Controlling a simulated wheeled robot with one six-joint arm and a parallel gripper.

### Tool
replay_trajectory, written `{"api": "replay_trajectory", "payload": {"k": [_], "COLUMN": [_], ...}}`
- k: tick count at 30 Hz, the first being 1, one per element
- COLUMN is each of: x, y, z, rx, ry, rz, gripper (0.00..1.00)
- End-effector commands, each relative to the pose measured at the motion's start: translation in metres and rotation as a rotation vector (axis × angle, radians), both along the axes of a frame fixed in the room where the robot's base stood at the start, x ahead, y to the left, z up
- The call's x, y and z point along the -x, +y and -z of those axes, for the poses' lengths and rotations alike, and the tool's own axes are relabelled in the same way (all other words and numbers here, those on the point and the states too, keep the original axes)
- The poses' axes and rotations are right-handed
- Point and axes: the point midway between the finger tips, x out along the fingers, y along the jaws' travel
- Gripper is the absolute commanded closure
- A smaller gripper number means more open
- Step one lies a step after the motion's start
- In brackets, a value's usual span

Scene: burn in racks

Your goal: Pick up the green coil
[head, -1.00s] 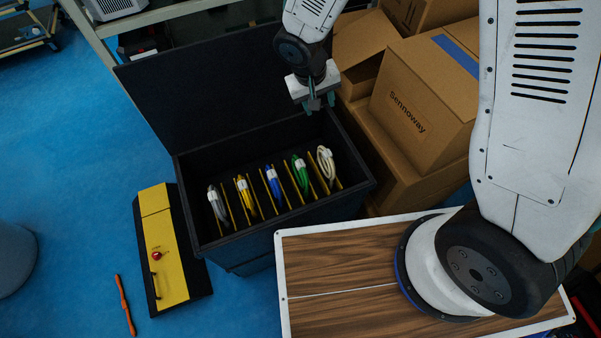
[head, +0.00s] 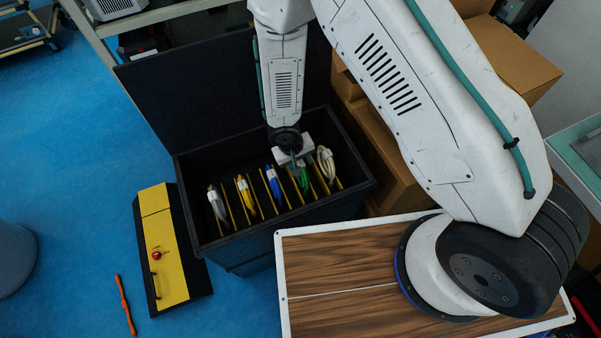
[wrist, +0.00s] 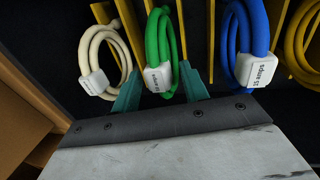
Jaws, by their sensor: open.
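The green coil (head: 304,178) stands upright between yellow dividers in the black bin (head: 230,236), and the lower part of my arm partly covers it in the head view. In the wrist view the green coil (wrist: 160,50) carries a white label and hangs between my fingertips. My gripper (wrist: 160,88) is open, with one teal finger on each side of the coil's lower part. Whether either finger touches the coil I cannot tell. In the head view my gripper (head: 297,166) is down inside the bin over the green coil.
The white coil (head: 326,164) stands on one side of the green coil and the blue coil (head: 273,184) on the other. Yellow (head: 245,193) and grey (head: 217,205) coils are farther left. The bin's raised lid (head: 190,100) stands behind. Cardboard boxes (head: 510,60) are at right.

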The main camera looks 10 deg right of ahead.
Motion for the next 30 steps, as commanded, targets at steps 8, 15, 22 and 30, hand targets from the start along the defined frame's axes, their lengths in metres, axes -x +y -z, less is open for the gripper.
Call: {"api": "replay_trajectory", "payload": {"k": [8,15,22,30], "x": [-0.001,-0.001,-0.001,-0.001], "y": [-0.002,-0.002,-0.002,-0.001], "z": [0.012,0.012,0.012,0.001], "rx": [-0.001,-0.001,-0.001,-0.001], "ry": [-0.001,-0.001,-0.001,-0.003], "rz": [0.001,0.0,0.0,0.0], "gripper": [0.56,0.95,1.0,1.0]}}
